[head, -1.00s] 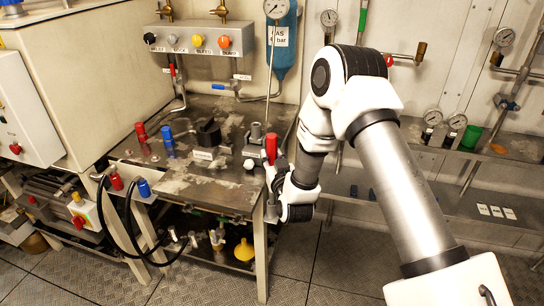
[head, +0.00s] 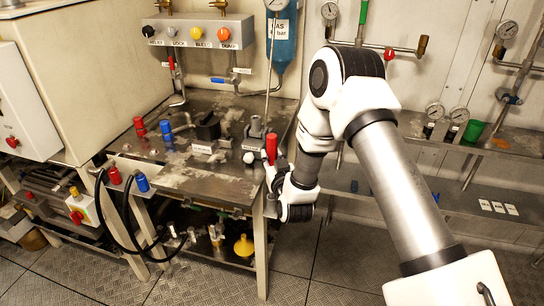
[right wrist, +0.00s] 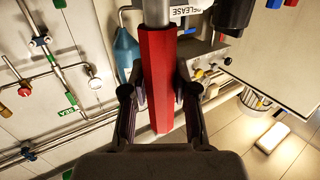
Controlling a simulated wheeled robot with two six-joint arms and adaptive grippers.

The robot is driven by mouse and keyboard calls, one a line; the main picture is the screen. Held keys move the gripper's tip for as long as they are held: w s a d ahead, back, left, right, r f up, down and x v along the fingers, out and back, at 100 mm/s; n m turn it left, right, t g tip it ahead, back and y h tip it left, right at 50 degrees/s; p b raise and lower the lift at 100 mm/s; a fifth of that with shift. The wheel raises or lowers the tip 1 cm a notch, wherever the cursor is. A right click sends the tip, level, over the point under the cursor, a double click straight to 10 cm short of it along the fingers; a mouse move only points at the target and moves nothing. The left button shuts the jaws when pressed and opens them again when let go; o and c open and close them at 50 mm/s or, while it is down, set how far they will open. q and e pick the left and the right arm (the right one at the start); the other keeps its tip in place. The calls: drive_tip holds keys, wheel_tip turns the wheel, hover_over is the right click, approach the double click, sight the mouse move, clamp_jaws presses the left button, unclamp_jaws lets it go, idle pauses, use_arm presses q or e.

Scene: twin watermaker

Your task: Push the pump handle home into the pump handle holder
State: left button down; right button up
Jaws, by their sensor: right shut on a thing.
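The pump handle has a red grip (head: 271,148) and stands about upright at the right edge of the metal bench. In the right wrist view its red grip (right wrist: 158,75) lies between my fingers, with a grey metal rod (right wrist: 156,12) running out of the top of the picture. My right gripper (head: 279,172) is shut on the red grip, and its fingers also show in the right wrist view (right wrist: 158,95). A grey fixture (head: 254,132) stands just left of the handle. I cannot tell whether it is the pump handle holder; the rod's end is hidden. My left gripper is not in view.
A black block (head: 207,127) and red (head: 139,126) and blue (head: 166,130) fittings stand on the bench (head: 190,182). A blue cylinder (head: 282,45) hangs behind. A shelf with gauges and a green cup (head: 473,131) is at right.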

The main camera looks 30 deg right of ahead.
drive_tip(key=shift+f+b, duration=0.65)
drive_tip(key=shift+f, duration=0.25)
drive_tip(key=o, duration=1)
drive_tip(key=shift+o, duration=0.2)
drive_tip(key=v, duration=1.2)
drive_tip(key=shift+s+f, duration=0.1)
